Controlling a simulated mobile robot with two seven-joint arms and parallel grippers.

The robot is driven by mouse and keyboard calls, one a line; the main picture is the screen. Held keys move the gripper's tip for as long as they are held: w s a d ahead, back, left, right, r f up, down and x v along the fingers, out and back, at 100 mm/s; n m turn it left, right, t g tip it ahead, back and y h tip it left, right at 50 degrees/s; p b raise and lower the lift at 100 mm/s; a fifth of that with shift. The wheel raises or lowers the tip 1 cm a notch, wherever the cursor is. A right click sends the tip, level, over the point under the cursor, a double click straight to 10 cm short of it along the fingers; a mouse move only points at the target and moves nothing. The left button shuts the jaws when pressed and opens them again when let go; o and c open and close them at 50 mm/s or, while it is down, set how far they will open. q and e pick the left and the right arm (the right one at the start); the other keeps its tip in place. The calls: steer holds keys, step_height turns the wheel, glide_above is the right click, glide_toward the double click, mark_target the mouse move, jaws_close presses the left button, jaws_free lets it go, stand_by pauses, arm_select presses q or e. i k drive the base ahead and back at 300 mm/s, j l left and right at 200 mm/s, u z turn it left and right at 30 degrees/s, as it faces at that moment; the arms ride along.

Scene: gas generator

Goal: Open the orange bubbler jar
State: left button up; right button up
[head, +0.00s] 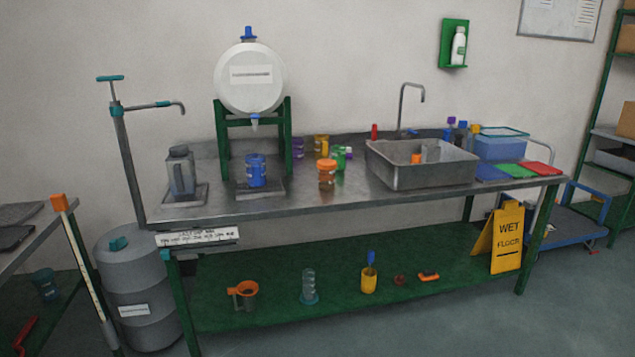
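A jar with an orange lid and orange-brown body (326,175) stands upright on the steel worktop (290,205), right of the green stand. It looks like the orange bubbler jar, and its lid appears to be on. A green jar (339,157) stands close behind it to the right. A yellow-orange container (321,145) and a purple one (298,148) stand farther back. Neither of my grippers shows in the head view.
A blue jar (256,170) sits on a flat device left of the orange jar, beneath the white tank (250,78). A grey jug (181,172) stands farther left. A steel sink (421,165) lies to the right. The worktop's front strip is clear. A wet-floor sign (507,238) stands at the right.

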mark_target(327, 177)
steer(key=i, duration=0.25)
steer(key=i+l+u, duration=0.1)
steer(key=i, duration=0.4)
steer(key=i+l, duration=0.25)
steer(key=i, duration=0.25)
steer(key=u, duration=0.05)
